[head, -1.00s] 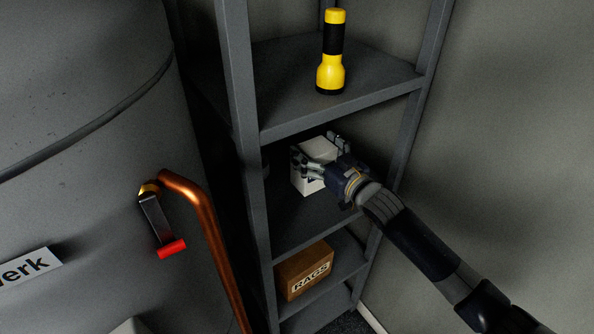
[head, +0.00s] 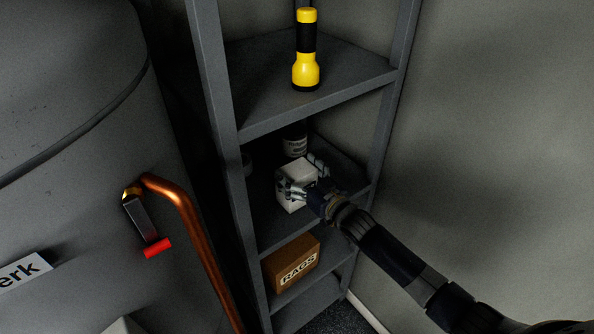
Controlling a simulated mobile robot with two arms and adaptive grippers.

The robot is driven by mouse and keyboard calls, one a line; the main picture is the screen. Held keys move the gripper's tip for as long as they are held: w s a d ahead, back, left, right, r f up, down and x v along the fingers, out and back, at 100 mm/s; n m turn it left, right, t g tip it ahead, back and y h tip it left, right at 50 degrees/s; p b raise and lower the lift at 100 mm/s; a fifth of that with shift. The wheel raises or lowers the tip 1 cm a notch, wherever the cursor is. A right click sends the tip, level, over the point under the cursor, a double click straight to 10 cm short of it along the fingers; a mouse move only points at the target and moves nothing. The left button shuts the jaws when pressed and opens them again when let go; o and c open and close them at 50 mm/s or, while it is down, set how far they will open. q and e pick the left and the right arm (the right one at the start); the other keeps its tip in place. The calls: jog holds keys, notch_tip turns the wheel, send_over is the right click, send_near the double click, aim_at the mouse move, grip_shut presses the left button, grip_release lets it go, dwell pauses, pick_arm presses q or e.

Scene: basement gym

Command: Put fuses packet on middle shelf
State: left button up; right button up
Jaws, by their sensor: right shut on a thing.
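A white box-shaped packet (head: 294,196), which I take to be the fuses packet, is in my right gripper (head: 303,181). The gripper's fingers lie around the packet's sides. The packet is at the front of the middle shelf (head: 273,232), between the upper shelf and the lower one. I cannot tell whether its underside touches the shelf. My left gripper is not in view.
A yellow flashlight (head: 306,66) stands on the upper shelf. A RAGS box (head: 292,264) sits below. A copper pipe (head: 187,217) and tank are left.

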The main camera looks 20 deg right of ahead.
jog(key=o, duration=1.5)
jog(key=shift+f, duration=0.1)
jog(key=shift+c, duration=0.2)
jog(key=shift+r, duration=0.2)
jog(key=shift+s+d+f, duration=0.1)
jog(key=shift+s+f, duration=0.05)
jog(key=shift+s, duration=0.05)
jog(key=b+v, duration=0.2)
jog(key=v, duration=0.9)
jog(key=shift+s, duration=0.3)
